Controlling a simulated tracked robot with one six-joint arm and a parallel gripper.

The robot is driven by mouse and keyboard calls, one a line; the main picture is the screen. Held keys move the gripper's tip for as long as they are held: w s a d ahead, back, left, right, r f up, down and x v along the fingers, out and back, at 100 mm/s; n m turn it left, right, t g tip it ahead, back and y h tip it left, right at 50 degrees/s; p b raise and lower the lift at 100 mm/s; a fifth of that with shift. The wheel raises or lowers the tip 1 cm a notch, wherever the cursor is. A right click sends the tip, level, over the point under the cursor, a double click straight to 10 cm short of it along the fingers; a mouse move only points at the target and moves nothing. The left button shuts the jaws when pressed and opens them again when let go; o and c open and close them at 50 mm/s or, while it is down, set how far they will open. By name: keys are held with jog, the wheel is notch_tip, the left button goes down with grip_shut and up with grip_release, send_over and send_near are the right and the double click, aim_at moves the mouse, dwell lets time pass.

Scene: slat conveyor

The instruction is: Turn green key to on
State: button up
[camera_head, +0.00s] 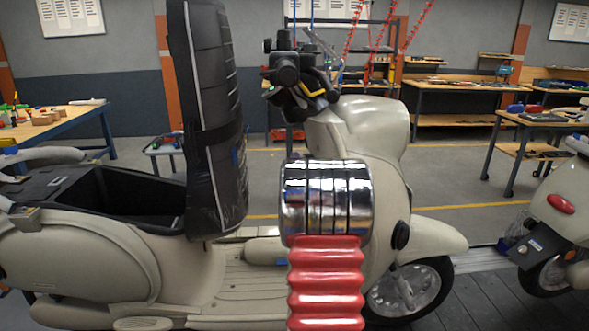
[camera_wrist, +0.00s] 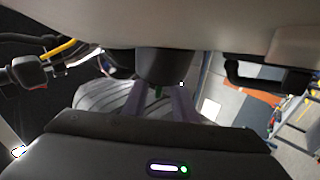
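The green key (camera_wrist: 158,91) shows in the wrist view, sticking out of the underside of a dark round lock housing (camera_wrist: 162,66). My gripper (camera_wrist: 160,92) is right at it, with one purplish finger on each side of the key. The fingers stand apart, and a gap shows between them and the key. In the head view the cream scooter (camera_head: 365,120) stands side-on, with its black handlebar parts at the upper middle. The key cannot be made out there, and my gripper is hard to tell from the dark parts around the handlebar.
The scooter's tall black seat (camera_head: 212,110) is tipped upright, with an open black bin (camera_head: 120,200) behind it. A yellow cable (camera_wrist: 62,47) and a black handlebar lever are close by in the wrist view. Another scooter (camera_head: 565,215) stands at the right. Workbenches line the back.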

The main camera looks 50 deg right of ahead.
jog(key=shift+o, duration=0.2)
jog(key=v, duration=0.7)
jog(key=shift+f, duration=0.2)
jog(key=shift+s+a, duration=0.1)
dwell(0.5)
